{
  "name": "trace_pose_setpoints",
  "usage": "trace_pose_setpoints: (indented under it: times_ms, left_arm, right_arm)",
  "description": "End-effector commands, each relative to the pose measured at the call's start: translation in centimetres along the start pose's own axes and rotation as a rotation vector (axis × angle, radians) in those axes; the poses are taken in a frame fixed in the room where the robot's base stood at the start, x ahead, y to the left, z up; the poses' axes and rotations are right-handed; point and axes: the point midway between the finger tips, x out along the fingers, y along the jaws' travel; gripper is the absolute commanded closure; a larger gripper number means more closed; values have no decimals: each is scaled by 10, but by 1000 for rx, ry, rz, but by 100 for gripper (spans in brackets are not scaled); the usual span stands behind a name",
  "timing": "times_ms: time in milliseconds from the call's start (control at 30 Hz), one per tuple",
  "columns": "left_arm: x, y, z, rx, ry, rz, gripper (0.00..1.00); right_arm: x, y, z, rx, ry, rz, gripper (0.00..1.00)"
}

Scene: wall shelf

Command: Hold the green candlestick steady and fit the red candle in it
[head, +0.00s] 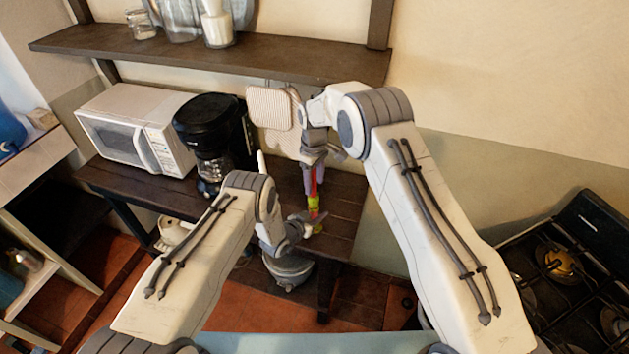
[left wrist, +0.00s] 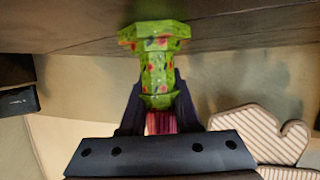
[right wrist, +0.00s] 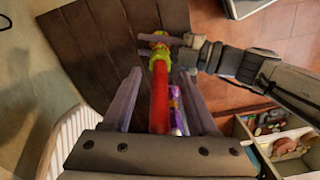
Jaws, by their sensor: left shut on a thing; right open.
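The green candlestick (head: 313,206), patterned with coloured spots, stands upright on the dark wooden table. In the left wrist view the candlestick (left wrist: 158,70) shows upside down, its foot at the wood. My left gripper (head: 308,218) is shut on it, a finger on each side. The red candle (right wrist: 159,95) stands in line with the candlestick, its lower end meeting the top. How deep it sits is hidden. My right gripper (head: 314,168) is above, open, with its fingers (right wrist: 157,80) on either side of the candle and gaps showing.
A black coffee maker (head: 212,140) and a white microwave (head: 135,125) stand left on the table (head: 342,198). Striped mitts (head: 270,108) hang behind my right gripper. A shelf (head: 260,57) runs above. A purple patterned thing (right wrist: 175,108) shows beside the candle.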

Motion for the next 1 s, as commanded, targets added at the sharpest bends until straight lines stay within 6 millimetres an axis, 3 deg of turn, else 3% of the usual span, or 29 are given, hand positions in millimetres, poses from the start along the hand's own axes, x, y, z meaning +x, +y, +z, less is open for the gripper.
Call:
trace_pose_setpoints:
  times_ms: [233, 700, 1000]
  left_arm:
    - [0, 0, -1, 0, 2, 0, 100]
    - [0, 0, -1, 0, 2, 0, 100]
    - [0, 0, -1, 1, 2, 0, 100]
  right_arm:
    - [-17, 0, -1, 0, 2, 1, 41]
    - [-107, 0, -1, 0, 2, 2, 41]
    - [-121, 0, 0, 0, 0, 0, 41]
